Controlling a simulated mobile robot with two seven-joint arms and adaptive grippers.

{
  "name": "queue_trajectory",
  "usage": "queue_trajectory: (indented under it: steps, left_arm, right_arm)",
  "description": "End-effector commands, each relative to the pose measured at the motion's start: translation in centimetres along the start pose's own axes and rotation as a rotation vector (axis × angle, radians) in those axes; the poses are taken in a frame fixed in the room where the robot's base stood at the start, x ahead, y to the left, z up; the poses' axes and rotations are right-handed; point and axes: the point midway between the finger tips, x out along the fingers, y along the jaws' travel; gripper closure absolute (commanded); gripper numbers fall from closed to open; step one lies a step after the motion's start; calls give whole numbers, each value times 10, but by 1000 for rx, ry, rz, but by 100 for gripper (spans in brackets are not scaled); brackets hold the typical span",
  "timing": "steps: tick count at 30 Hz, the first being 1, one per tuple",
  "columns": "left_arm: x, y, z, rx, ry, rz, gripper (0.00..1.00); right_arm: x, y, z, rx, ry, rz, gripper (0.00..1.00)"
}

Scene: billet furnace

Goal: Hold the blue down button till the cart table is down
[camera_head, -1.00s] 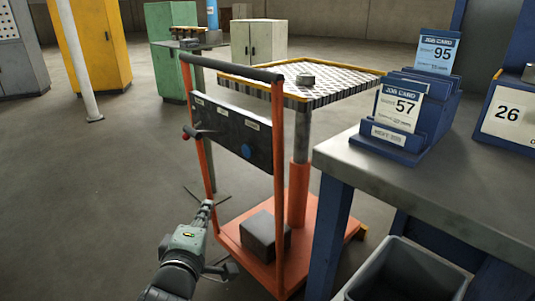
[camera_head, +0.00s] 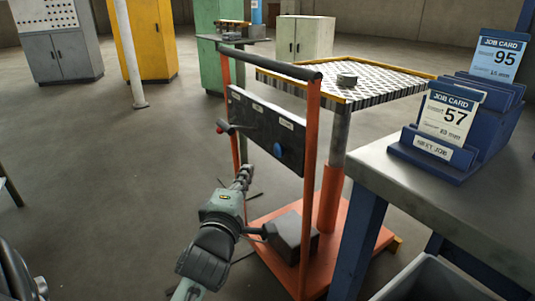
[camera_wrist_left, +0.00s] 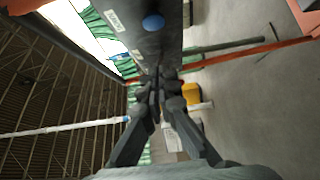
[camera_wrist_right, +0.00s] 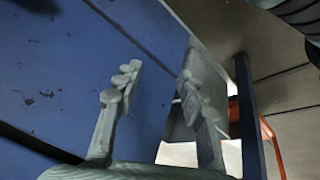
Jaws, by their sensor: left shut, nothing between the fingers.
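The orange cart's black control panel (camera_head: 265,128) carries a round blue button (camera_head: 278,150) on its right part, which also shows in the left wrist view (camera_wrist_left: 153,22). My right gripper (camera_wrist_right: 158,73) is open and empty, before a blue surface.
A red knob (camera_head: 221,127) sticks out at the panel's left. The grey-topped bench (camera_head: 450,190) with job card holders (camera_head: 440,150) stands close on the right. A dark block (camera_head: 290,235) lies on the cart base. The floor on the left is mostly clear.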

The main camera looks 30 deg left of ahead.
Motion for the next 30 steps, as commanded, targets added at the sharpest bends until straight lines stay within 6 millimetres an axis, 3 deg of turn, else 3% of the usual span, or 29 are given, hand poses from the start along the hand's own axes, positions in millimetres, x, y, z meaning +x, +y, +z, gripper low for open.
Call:
queue_trajectory:
  steps: [5,9,12,18,30]
  left_arm:
    - [42,3,0,5,-2,4,100]
    - [70,3,0,5,0,3,100]
    - [80,2,13,2,-1,2,100]
    - [92,1,26,0,-1,1,100]
    - [94,0,28,0,0,0,100]
  right_arm:
    - [-4,10,21,8,-94,20,60]
    - [2,9,22,7,-100,17,60]
    - [4,9,21,7,-98,15,60]
    - [8,8,22,6,-100,13,60]
    - [10,8,22,6,-102,13,60]
